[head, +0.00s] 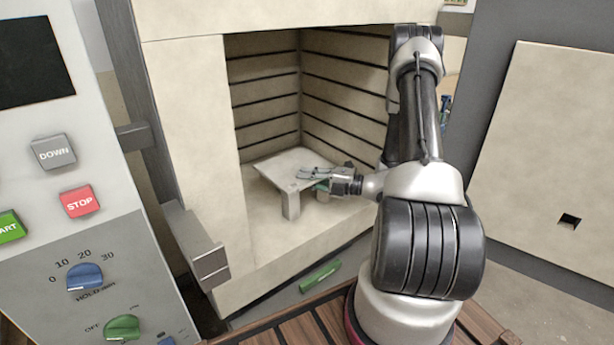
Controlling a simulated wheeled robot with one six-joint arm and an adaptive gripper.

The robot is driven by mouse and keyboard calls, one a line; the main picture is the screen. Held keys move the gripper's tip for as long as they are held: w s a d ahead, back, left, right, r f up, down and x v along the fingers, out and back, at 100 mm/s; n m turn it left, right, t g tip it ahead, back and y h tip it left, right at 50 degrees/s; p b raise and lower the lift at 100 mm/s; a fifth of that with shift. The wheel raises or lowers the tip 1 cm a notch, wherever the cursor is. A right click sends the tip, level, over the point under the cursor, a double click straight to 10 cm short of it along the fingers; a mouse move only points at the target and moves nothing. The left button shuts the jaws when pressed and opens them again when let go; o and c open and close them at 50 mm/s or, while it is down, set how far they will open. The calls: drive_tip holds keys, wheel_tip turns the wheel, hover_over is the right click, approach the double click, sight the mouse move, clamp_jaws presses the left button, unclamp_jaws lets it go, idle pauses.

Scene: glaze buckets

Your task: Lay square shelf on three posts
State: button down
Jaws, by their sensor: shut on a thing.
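The square shelf (277,166) is a pale flat slab inside the kiln chamber, near its floor. A pale post (291,204) stands upright under the shelf's front corner. Another short post (323,191) shows partly beneath the right side, behind my gripper. Any third post is hidden by the shelf. My gripper (318,173) reaches in from the right and is shut on the shelf's right edge. The shelf looks about level, at the height of the front post's top. I cannot tell whether it touches the posts.
The kiln (195,130) has grooved brick walls close around the shelf and a front sill below. Its open door (545,150) stands at the right. A control panel (85,235) is at the left. A green object (320,275) lies below the sill.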

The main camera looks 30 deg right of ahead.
drive_tip(key=shift+f, duration=0.25)
drive_tip(key=c, duration=1.5)
unclamp_jaws()
drive_tip(key=shift+r, duration=0.15)
drive_tip(key=shift+s+d+r, duration=0.15)
drive_tip(key=shift+d, duration=0.05)
drive_tip(key=v, duration=0.7)
